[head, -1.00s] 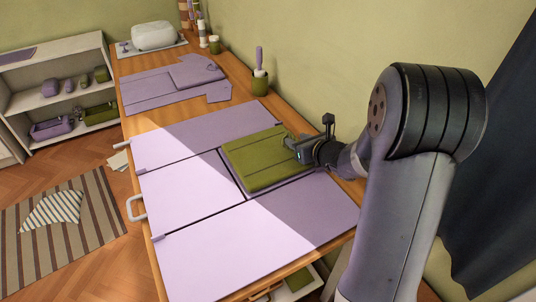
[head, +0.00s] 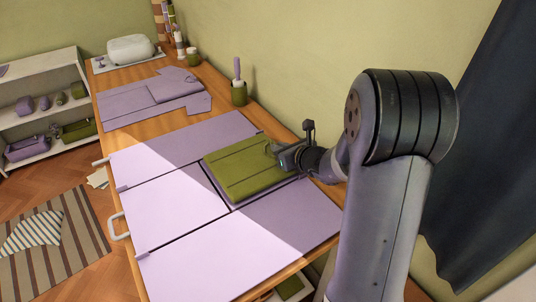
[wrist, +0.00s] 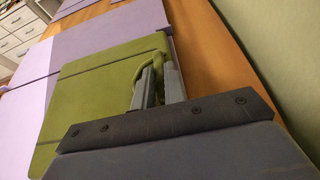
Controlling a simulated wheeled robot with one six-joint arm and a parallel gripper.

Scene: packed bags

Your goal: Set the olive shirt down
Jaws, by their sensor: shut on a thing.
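The olive shirt (head: 240,168) is folded into a flat rectangle over the right middle part of the lilac folding board (head: 175,207). It looks level and very close to the board; I cannot tell whether it fully rests on it. My gripper (head: 274,149) is shut on the shirt's right edge, near the wall side. In the wrist view, my gripper (wrist: 158,78) has its fingers at a fold of the olive shirt (wrist: 90,90). The shirt hides part of the board beneath it.
A lilac shirt (head: 130,107) lies spread farther back on the wooden table (head: 160,128). An olive cup (head: 239,94) with a lilac-handled tool stands near the wall. A white rounded object (head: 130,48) is at the far end. Shelves (head: 40,95) stand at left.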

